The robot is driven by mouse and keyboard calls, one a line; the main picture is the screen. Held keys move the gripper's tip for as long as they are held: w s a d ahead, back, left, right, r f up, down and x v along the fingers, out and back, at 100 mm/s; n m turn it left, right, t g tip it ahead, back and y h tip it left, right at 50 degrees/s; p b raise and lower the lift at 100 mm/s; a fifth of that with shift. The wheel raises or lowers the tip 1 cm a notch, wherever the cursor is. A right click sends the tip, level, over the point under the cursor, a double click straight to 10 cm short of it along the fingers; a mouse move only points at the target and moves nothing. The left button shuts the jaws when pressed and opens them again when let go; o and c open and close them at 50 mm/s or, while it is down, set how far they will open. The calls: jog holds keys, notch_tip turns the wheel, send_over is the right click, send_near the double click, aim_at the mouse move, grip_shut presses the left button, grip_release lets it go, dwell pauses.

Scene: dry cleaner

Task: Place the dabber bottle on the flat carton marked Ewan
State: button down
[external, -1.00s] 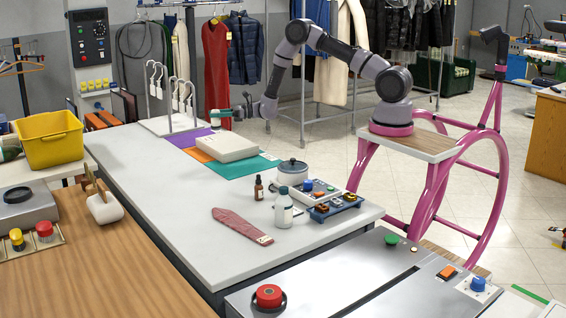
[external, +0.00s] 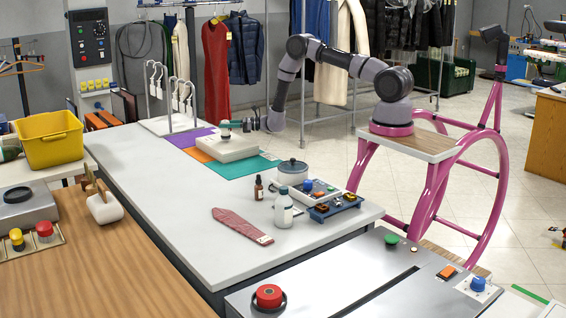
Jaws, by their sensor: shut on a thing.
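My gripper (external: 230,125) is shut on a small, pale bottle with a dark band, taken as the dabber bottle (external: 225,134). The bottle looks upright. It is at the top of the flat, cream carton (external: 232,150), towards its back left; I cannot tell whether it touches the carton. The carton lies on coloured mats on the long grey table. No name on it is legible at this size.
A purple mat (external: 183,138), an orange mat (external: 200,156) and a green mat (external: 243,168) lie around the carton. A white rack (external: 168,122) stands behind. A brown bottle (external: 258,188), a white bottle (external: 283,210) and a pot (external: 292,172) stand nearer.

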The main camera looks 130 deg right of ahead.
jog(key=shift+f, duration=0.55)
jog(key=shift+f, duration=0.15)
jog(key=shift+c, duration=1.5)
grip_release()
